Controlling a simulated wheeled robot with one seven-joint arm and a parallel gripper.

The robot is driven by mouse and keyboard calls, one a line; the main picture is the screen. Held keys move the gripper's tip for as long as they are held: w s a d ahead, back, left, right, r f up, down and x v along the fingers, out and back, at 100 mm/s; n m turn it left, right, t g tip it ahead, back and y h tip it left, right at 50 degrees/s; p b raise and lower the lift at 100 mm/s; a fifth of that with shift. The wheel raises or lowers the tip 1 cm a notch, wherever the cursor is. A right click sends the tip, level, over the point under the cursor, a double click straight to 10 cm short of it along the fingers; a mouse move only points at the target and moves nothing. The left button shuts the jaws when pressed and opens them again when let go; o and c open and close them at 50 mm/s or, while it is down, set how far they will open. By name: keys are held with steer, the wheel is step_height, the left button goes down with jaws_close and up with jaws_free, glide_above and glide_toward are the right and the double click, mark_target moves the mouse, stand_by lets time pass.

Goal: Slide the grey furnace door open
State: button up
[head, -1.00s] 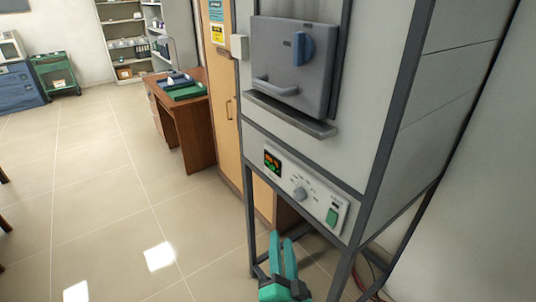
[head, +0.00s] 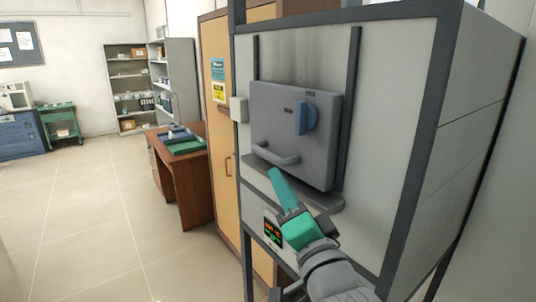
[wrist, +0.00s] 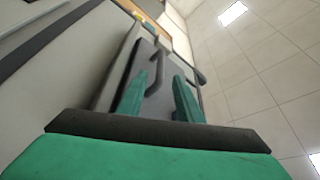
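The grey furnace door (head: 290,130) is a dark grey panel with a blue knob (head: 306,118) at its upper right and a bar handle (head: 276,154) at its lower left. It sits between two vertical rails on the furnace front, above a ledge. My gripper (head: 278,180), with teal fingers, is just below and in front of the handle. In the wrist view the handle (wrist: 156,74) shows beyond and between the two spread fingertips (wrist: 158,82). The gripper is open, and nothing is visibly held.
The pale furnace body (head: 395,100) stands on a dark frame. A control panel with a red-green display (head: 273,229) is partly hidden behind my arm. A wooden cabinet (head: 222,160) stands left of the furnace, and a desk (head: 186,185) beyond it. The floor at left is clear.

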mark_target(268, 156)
steer(key=x, duration=1.1)
jaws_close()
